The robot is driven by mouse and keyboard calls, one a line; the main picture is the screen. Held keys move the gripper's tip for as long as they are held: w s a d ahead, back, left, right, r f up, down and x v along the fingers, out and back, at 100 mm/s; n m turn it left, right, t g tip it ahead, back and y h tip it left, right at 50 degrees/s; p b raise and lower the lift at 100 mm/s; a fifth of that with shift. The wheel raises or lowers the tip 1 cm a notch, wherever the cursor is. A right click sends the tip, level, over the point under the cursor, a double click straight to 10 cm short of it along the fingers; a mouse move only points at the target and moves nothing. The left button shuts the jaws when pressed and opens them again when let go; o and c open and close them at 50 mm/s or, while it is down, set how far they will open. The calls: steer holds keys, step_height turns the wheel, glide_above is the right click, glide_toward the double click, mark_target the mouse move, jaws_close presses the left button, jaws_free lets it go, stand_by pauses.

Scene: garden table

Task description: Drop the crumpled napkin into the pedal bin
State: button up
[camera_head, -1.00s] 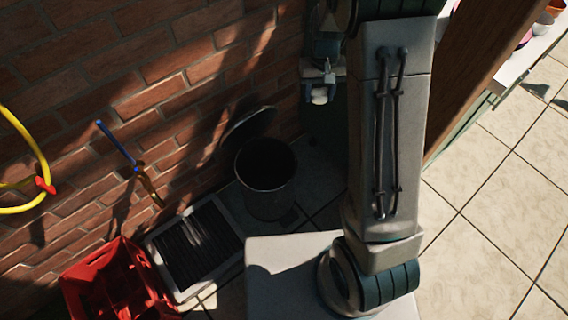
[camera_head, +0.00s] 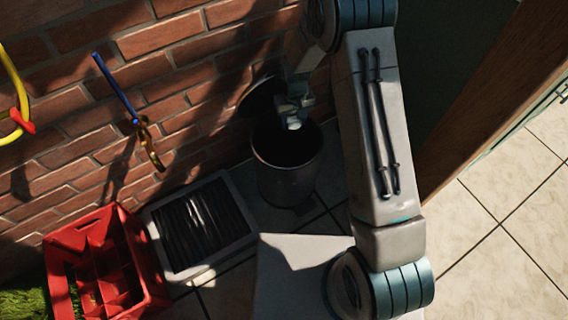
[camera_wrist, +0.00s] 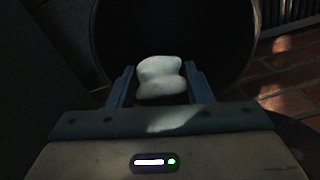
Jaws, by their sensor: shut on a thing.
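The crumpled napkin (camera_wrist: 161,80) is a small white lump pinched between the two fingers of my gripper (camera_wrist: 160,72) in the wrist view. The pedal bin (camera_head: 287,183) is a dark grey cylinder on the floor by the brick wall, with its lid (camera_head: 258,97) standing open at the back. In the head view my gripper (camera_head: 293,118) is above the back part of the bin's dark opening. In the wrist view the napkin shows against the opening, inside the outline of the bin's rim (camera_wrist: 257,45). The bin's inside is too dark to see.
A dark ribbed mat in a pale frame (camera_head: 243,190) lies left of the bin. A red crate (camera_head: 150,262) stands further left. A blue-handled tool (camera_head: 117,86) and a yellow hose (camera_head: 18,85) hang by the wall. Tiled floor is clear at right.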

steer(key=shift+a+f, duration=0.2)
steer(key=shift+f, duration=0.3)
step_height(320, 180, down, 6)
steer(key=b, duration=0.4)
steer(key=shift+r, duration=0.25)
steer(key=o, duration=1)
steer(key=shift+r, duration=0.1)
step_height(320, 180, up, 14)
steer(key=p, duration=0.5)
steer(key=shift+s, duration=0.1)
steer(key=shift+f, duration=0.2)
